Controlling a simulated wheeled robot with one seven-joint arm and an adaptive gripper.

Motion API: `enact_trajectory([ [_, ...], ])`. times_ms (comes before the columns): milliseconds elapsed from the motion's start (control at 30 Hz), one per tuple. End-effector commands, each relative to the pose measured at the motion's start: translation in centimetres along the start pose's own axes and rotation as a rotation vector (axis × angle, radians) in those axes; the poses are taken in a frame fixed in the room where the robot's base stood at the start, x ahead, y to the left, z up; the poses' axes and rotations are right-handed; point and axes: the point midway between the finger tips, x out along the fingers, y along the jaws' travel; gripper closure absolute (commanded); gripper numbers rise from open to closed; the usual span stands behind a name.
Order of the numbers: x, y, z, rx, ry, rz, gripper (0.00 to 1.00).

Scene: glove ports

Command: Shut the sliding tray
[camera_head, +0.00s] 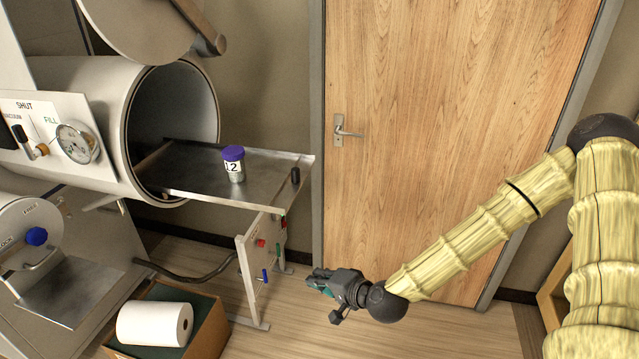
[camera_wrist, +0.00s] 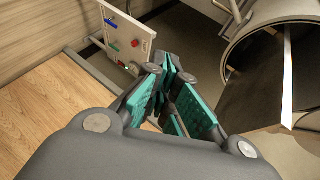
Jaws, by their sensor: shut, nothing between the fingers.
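The sliding tray (camera_head: 260,165) is a flat metal sheet pulled well out of the open round chamber (camera_head: 172,105). A dark knob (camera_head: 295,176) stands at its outer end.
A white panel with coloured switches (camera_head: 262,250) stands on legs under the tray's outer end. The chamber's round door (camera_head: 140,25) is swung up above. A closed wooden door (camera_head: 440,120) is behind. Bare floor surrounds my gripper.

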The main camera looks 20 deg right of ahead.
Motion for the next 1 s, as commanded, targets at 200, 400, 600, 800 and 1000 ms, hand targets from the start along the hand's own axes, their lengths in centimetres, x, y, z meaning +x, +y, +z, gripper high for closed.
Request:
enact_trajectory([
  [200, -1.7, -6.2, -7.3, 0.112, 0.133, -0.186, 1.0],
  [400, -4.3, -10.5, -13.1, 0.189, 0.232, -0.333, 1.0],
  [600, -6.2, -12.7, -16.3, 0.228, 0.287, -0.417, 1.0],
  [800, -6.3, -13.4, -17.2, 0.234, 0.298, -0.435, 1.0],
  [1000, -4.7, -14.1, -17.7, 0.233, 0.297, -0.432, 1.0],
])
